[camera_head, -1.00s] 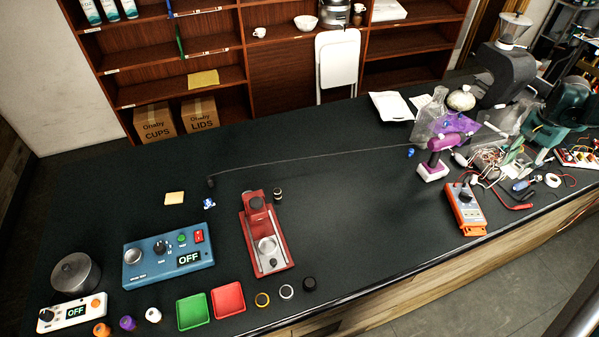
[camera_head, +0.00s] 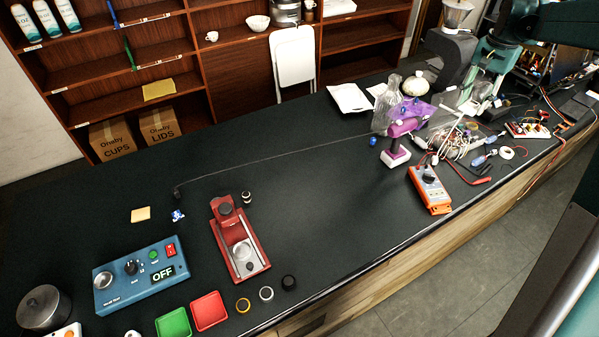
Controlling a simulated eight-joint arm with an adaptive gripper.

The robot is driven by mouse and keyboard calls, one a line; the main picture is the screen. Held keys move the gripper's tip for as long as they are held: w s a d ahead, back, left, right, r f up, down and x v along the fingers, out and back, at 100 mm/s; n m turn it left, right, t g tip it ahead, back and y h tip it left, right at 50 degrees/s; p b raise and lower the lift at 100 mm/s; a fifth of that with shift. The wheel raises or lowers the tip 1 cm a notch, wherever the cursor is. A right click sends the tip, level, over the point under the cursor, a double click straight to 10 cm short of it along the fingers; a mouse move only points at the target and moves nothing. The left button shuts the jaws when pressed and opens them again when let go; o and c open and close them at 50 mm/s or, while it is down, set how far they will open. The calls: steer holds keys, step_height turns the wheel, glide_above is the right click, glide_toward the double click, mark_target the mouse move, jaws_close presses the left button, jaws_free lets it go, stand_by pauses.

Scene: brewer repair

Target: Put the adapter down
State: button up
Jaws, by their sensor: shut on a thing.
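I cannot make out the adapter for certain in the head view. My gripper's fingers do not show, so what they hold is hidden from this camera. Dark parts that look like my arm cross the upper right corner and the lower right edge. Several small round parts lie on the dark counter (camera_head: 330,215): a gold ring (camera_head: 243,305), a silver ring (camera_head: 266,293) and a black ring or cap (camera_head: 288,282) near the front edge. A small dark and pale fitting (camera_head: 246,197) stands behind the red press-like stand (camera_head: 222,212).
A blue test box (camera_head: 118,285) reading OFF, a green tray (camera_head: 173,323) and a red tray (camera_head: 208,311) are at the front left. A purple and white tool (camera_head: 395,158), an orange meter (camera_head: 431,193) and tangled wires (camera_head: 455,143) crowd the right. The counter's middle is clear.

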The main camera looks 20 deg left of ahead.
steer(key=s+a+n, duration=0.3)
steer(key=a+n, duration=0.1)
steer(key=a, duration=1.8)
steer(key=s+a+n, duration=0.2)
steer(key=a+n, duration=0.2)
steer(key=a, duration=1.7)
steer(key=s+a+n, duration=0.3)
steer(key=s+a, duration=0.5)
steer(key=a, duration=0.4)
steer(key=s+a+n+p, duration=0.1)
steer(key=s+a+n, duration=0.1)
steer(key=s+a, duration=0.75)
steer(key=s+a+n, duration=0.3)
steer(key=s+a, duration=0.4)
steer(key=a, duration=0.7)
step_height(320, 180, down, 18)
steer(key=shift+f, duration=0.2)
steer(key=shift+f+p, duration=0.3)
steer(key=shift+f, duration=2.7)
